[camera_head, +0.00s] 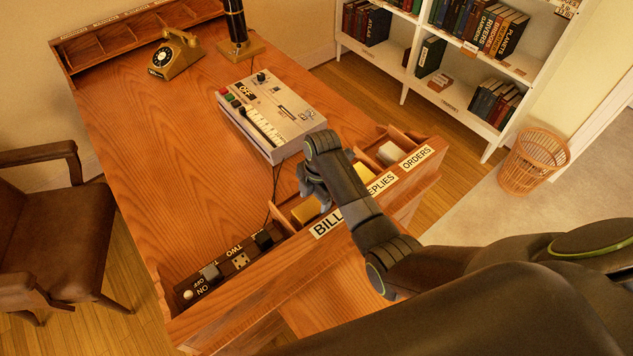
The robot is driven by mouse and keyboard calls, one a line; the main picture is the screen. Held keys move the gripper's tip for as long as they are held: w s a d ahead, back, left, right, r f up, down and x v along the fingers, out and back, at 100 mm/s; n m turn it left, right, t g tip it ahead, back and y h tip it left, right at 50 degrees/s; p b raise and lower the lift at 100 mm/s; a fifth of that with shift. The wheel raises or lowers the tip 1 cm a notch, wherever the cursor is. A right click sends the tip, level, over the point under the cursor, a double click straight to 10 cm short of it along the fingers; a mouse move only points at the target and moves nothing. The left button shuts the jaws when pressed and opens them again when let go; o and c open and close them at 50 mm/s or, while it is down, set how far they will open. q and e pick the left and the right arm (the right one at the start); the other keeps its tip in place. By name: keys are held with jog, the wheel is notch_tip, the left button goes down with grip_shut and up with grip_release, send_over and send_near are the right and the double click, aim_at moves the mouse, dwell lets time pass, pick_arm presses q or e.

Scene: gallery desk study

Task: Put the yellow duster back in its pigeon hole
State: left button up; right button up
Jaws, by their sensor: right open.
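A yellow piece (305,211), which looks like the yellow duster, shows in the compartment behind the BILLS label (326,223). Part of it is hidden by my right arm and the compartment front. My right gripper (314,195) is open and points down just above and beside the yellow piece. I cannot tell whether they touch. The row of pigeon holes (403,176) along the desk's right edge has labels BILLS, REPLIES and ORDERS. My right arm covers part of the REPLIES section. My left gripper is not in view.
A grey control box (270,113) with buttons stands on the desk behind my gripper. A switch panel (227,267) lies at the near edge. A pale block (388,153) sits behind ORDERS. A telephone (175,55) and a black column (237,25) stand farther back. The desk's left part is clear.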

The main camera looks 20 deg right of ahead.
aim_at(318, 203)
notch_tip(318, 203, up, 9)
jog(key=d, duration=0.1)
jog(key=shift+w+f+b, duration=0.15)
jog(key=shift+w+b, duration=0.05)
jog(key=shift+b, duration=0.25)
